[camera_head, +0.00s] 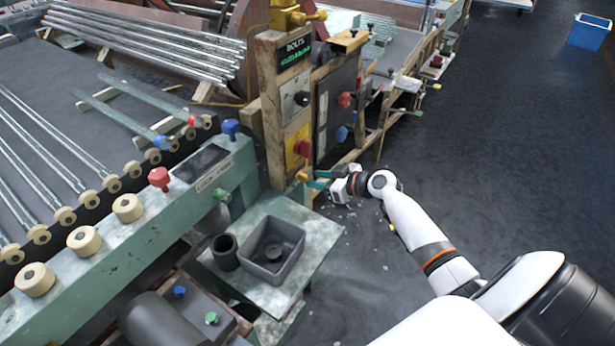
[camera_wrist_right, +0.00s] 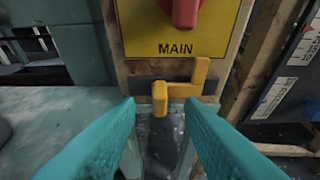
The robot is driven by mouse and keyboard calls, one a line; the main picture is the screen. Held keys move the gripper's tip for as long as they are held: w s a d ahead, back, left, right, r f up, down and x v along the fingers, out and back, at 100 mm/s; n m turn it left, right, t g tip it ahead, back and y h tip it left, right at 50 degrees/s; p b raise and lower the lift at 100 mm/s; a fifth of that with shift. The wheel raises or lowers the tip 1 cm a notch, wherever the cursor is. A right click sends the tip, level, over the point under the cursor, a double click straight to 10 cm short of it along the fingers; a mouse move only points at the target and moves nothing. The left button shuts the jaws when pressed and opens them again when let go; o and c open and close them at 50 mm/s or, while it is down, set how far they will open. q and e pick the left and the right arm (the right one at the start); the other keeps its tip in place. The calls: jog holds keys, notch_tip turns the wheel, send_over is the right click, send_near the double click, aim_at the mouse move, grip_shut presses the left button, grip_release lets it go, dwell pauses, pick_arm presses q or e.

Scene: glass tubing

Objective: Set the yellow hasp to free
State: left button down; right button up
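The yellow hasp (camera_wrist_right: 160,98) sits on a dark plate on the wooden post, just below the yellow panel marked MAIN (camera_wrist_right: 180,48). In the right wrist view its lower block juts toward the camera, and a yellow bar steps up to the right. In the head view the hasp (camera_head: 302,176) is small, beside my right gripper (camera_head: 316,180). My right gripper's teal fingers (camera_wrist_right: 160,106) are spread apart, one on each side of the hasp's block, with nothing visibly clamped. Contact cannot be told. My left gripper is not in view.
A red knob (camera_head: 303,148) is on the MAIN panel above the hasp. A green table (camera_head: 318,232) with a grey bin (camera_head: 271,250) and a dark cup (camera_head: 225,252) stands at left. The floor at right is mostly clear.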

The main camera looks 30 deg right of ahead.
aim_at(307, 178)
jog(key=shift+x, duration=1.95)
grip_shut()
jog(key=shift+f, duration=0.1)
